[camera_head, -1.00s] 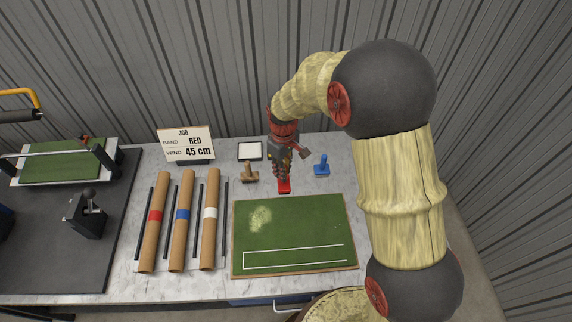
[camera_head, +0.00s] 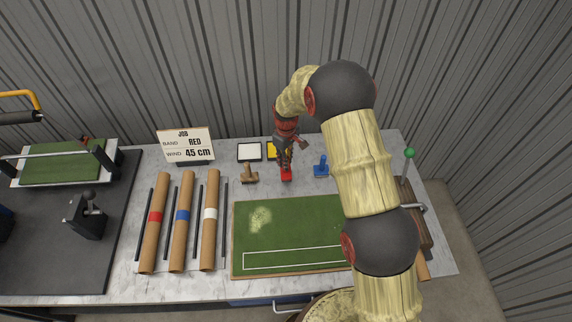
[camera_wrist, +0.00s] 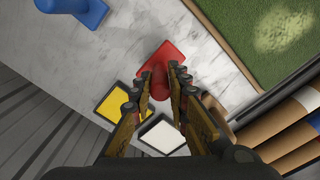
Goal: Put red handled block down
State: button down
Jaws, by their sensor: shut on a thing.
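The red handled block (camera_head: 286,175) is at the back of the marble table, between a brown handled block and a blue handled block. My gripper (camera_head: 285,163) points down over it and is shut on its handle. In the wrist view the red block (camera_wrist: 161,62) shows between the fingers of my gripper (camera_wrist: 163,82), its base over the marble. I cannot tell whether its base touches the table.
The blue handled block (camera_head: 321,167) is right of the red one, the brown handled block (camera_head: 249,174) left. Yellow (camera_head: 271,150) and white (camera_head: 250,151) pads lie behind. A turf board (camera_head: 290,215) is in front. Banded rolls (camera_head: 182,222) and a job sign (camera_head: 186,145) are left.

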jog(key=shift+f, duration=1.05)
jog(key=shift+s, duration=0.1)
jog(key=shift+f, duration=0.2)
jog(key=c, duration=1.7)
grip_release()
jog(key=shift+r, duration=0.1)
notch_tip(320, 180, up, 12)
jog(key=shift+r, duration=0.15)
